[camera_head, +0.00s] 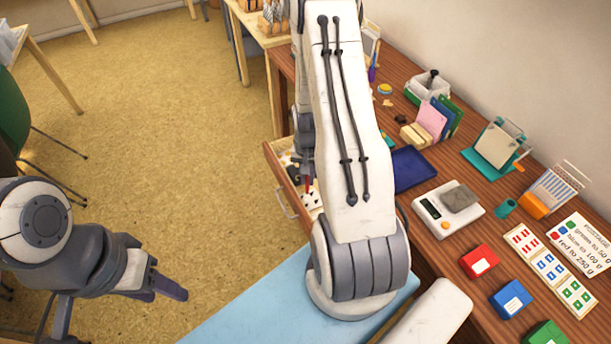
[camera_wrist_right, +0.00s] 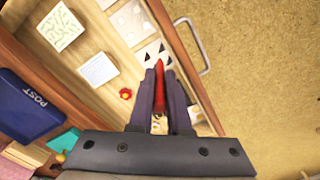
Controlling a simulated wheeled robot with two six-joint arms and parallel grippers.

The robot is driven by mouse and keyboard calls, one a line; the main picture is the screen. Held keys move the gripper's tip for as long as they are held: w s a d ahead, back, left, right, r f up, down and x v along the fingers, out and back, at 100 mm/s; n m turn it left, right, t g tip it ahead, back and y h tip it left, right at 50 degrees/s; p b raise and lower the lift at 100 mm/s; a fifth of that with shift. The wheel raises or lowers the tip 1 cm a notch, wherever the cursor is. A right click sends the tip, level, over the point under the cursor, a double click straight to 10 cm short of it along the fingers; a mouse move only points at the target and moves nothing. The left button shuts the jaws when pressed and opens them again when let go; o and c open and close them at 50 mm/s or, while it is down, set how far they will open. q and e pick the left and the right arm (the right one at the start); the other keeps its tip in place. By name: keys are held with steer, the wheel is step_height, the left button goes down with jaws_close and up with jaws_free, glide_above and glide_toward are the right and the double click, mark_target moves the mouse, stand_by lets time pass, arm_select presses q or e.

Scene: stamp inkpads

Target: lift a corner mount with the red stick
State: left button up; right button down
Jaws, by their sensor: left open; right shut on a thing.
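My right gripper (camera_head: 303,172) is over the open drawer (camera_head: 280,178), partly hidden by my own arm in the head view. In the right wrist view my right gripper (camera_wrist_right: 160,80) is shut on the red stick (camera_wrist_right: 160,88), which points away between the fingers. Several small dark triangular corner mounts (camera_wrist_right: 151,57) lie on a pale patch in the drawer, just beyond the stick tip. They also show as dark marks in the head view (camera_head: 311,199). I cannot tell whether the tip touches one. My left gripper (camera_head: 163,290) is open and empty, over the floor at lower left.

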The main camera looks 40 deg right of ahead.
mark_target(307, 193)
steer(key=shift+f+b, duration=2.5)
steer(key=shift+f, duration=0.4)
steer(key=shift+s+f+b, duration=0.1)
steer(key=shift+f+b, duration=0.2)
steer(key=shift+f, duration=0.3)
steer(key=shift+r, duration=0.1)
steer(key=shift+r+p, duration=3)
steer(key=shift+r, duration=0.45)
